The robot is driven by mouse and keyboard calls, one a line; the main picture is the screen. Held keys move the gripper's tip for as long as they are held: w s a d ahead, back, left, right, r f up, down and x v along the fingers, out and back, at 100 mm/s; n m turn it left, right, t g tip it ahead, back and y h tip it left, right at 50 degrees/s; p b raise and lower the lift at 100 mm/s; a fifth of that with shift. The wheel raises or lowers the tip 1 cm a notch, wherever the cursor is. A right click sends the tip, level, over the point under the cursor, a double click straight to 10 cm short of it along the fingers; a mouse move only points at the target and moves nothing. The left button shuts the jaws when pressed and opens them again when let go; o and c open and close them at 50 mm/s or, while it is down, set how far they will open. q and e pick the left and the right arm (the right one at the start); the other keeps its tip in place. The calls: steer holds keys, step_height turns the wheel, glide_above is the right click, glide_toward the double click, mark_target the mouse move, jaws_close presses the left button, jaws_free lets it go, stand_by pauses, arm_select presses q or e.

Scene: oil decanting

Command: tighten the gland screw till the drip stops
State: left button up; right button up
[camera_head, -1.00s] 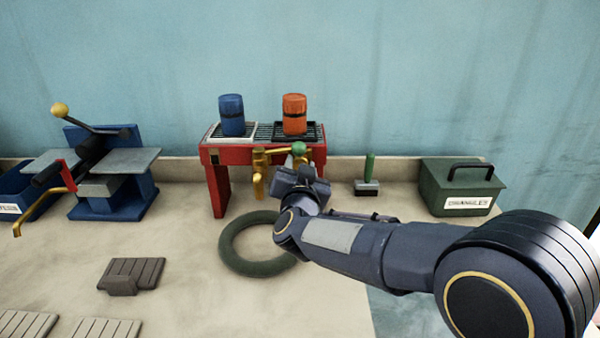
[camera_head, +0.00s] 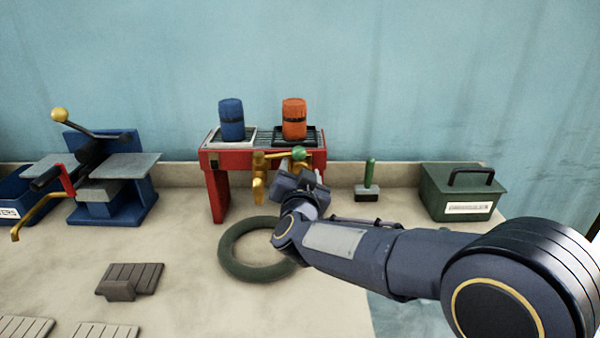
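A brass tap (camera_head: 259,176) hangs at the front of a red stand (camera_head: 217,188). A brass bar ending in a green knob (camera_head: 299,153) runs to the right from its top. I cannot make out a separate gland screw or any drip at this size. My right gripper (camera_head: 298,172) is at the stand's front, just below the green knob and right of the tap. Its fingers are small and partly hidden by its own body, so I cannot tell whether they are open or touching the brass. My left gripper is not in view.
A blue drum (camera_head: 231,119) and an orange drum (camera_head: 294,119) stand on the red stand. A dark green ring (camera_head: 232,264) lies in front. A green-handled tool (camera_head: 369,178) and a green box (camera_head: 460,194) are right; a blue press (camera_head: 110,200) is left.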

steer(key=s, duration=0.7)
steer(key=shift+s, duration=0.4)
steer(key=s+d+r+n+g+y+p, duration=0.2)
steer(key=s+d+g+y+p, duration=0.5)
steer(key=d, duration=0.5)
steer(key=s+d+f+g+h, duration=0.1)
steer(key=s+d+f, duration=0.3)
steer(key=s, duration=0.7)
steer(key=s+d+f+n+g+h+p, duration=0.1)
steer(key=s+d+f+g, duration=0.3)
steer(key=s, duration=0.7)
steer(key=shift+s+d+f+h, duration=0.25)
steer(key=shift+s+f+h, duration=0.15)
steer(key=shift+h, duration=0.2)
